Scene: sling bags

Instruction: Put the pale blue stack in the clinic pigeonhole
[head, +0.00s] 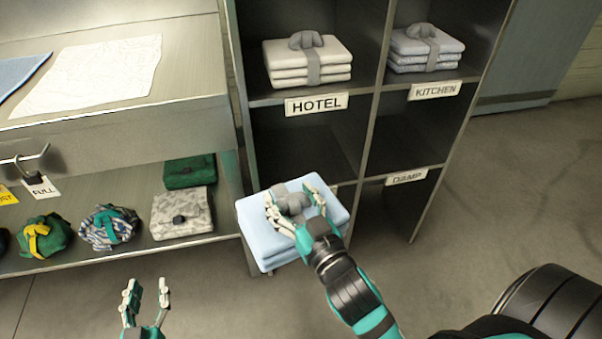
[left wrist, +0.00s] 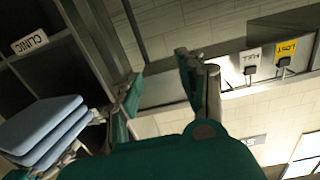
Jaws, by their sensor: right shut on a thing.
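The pale blue stack (head: 255,226) is folded cloth with a grey knot on top. My right gripper (head: 296,200) is shut on the knot and holds the stack in front of the shelf unit. The stack also shows at the left of the left wrist view (left wrist: 45,125). My left gripper (head: 146,302) is open and empty, low in the head view, apart from the stack. A CLINIC label (left wrist: 30,43) shows in the left wrist view on the shelf unit. In the head view the stack and my right gripper cover the area below the HOTEL label.
The pigeonhole over the HOTEL label (head: 316,104) holds a white stack (head: 285,70). The one over the KITCHEN label (head: 435,90) holds a grey stack (head: 445,48). The pigeonhole above the DAMP label (head: 407,177) looks empty. Bundles lie on the lower shelf (head: 100,182) at left.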

